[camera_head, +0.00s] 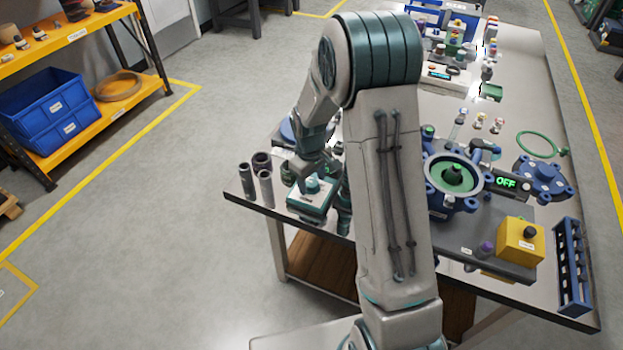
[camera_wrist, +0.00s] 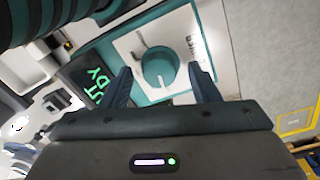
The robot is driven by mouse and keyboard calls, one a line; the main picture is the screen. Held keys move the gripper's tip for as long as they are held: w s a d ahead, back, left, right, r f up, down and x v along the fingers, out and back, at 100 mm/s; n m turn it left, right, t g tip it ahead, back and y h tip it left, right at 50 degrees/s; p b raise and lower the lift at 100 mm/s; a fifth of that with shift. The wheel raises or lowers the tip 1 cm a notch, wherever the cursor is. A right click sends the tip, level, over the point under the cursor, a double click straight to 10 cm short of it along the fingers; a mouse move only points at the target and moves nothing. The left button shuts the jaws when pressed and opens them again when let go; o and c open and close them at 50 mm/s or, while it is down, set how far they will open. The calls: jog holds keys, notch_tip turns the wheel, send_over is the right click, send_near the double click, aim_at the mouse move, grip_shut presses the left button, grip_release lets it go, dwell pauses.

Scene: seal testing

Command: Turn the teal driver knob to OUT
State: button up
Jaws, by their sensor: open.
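The teal driver knob (camera_wrist: 158,67) is a round cap on a white plate with a teal border in the wrist view. In the head view the knob (camera_head: 312,186) tops the teal and white driver box (camera_head: 311,207) at the table's near left corner. My gripper (camera_wrist: 161,76) is open, with one dark finger on each side of the knob; I cannot tell whether either touches it. A dark display (camera_wrist: 97,75) beside the plate shows green letters, partly hidden, ending in "UT" and "DY". Dark marks lie around the knob, but its pointer setting is unclear.
Several dark and grey cylinders (camera_head: 262,178) stand left of the driver box. A blue pump housing with a green centre (camera_head: 453,178), an "OFF" display (camera_head: 506,182), a yellow box (camera_head: 519,242) and a blue rack (camera_head: 572,268) occupy the right side of the table.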

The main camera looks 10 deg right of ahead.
aim_at(311, 184)
notch_tip(311, 184, up, 14)
jog(key=shift+s+a, duration=0.15)
jog(key=shift+a, duration=0.15)
jog(key=shift+d+f, duration=0.1)
